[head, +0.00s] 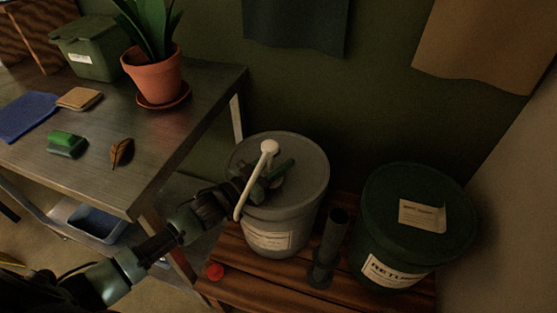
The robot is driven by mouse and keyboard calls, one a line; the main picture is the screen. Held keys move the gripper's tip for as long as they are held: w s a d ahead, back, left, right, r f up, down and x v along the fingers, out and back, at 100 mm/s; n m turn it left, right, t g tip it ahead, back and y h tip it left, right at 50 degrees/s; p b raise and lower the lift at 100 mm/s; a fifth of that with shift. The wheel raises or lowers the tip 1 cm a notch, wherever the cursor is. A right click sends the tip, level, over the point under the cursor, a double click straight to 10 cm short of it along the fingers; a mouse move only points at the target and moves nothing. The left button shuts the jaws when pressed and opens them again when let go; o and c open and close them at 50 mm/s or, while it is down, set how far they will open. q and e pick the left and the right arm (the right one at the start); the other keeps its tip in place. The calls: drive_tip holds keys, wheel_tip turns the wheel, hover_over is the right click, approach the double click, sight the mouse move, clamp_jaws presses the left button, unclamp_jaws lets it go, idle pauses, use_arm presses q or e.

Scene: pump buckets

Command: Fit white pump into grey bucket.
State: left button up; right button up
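The white pump (269,147) has a rounded head and a long spout that slants down to the left across the front of the grey bucket. The grey bucket (312,208) stands upright on the wooden bench, with a pale label on its front. My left gripper (277,174) is over the bucket's top and appears shut on the pump just below its head. The gripper and spout hide the pump's lower part and the middle of the bucket's top, so I cannot tell how far the pump is in. My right gripper is not in view.
A dark tube on a base (334,240) stands between the grey bucket and a lidded dark green bucket (400,230). A red cap (215,271) lies on the wooden bench (265,293). A metal table (190,120) at left carries a potted plant (153,78).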

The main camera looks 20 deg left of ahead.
use_arm(q)
drive_tip(key=shift+s+a+p, duration=0.25)
drive_tip(key=shift+s+p, duration=0.05)
drive_tip(key=shift+s, duration=0.15)
drive_tip(key=p+v, duration=0.2)
drive_tip(key=v, duration=0.4)
drive_tip(key=shift+s+a+p, duration=0.2)
drive_tip(key=shift+s+p, duration=0.15)
drive_tip(key=shift+s, duration=0.1)
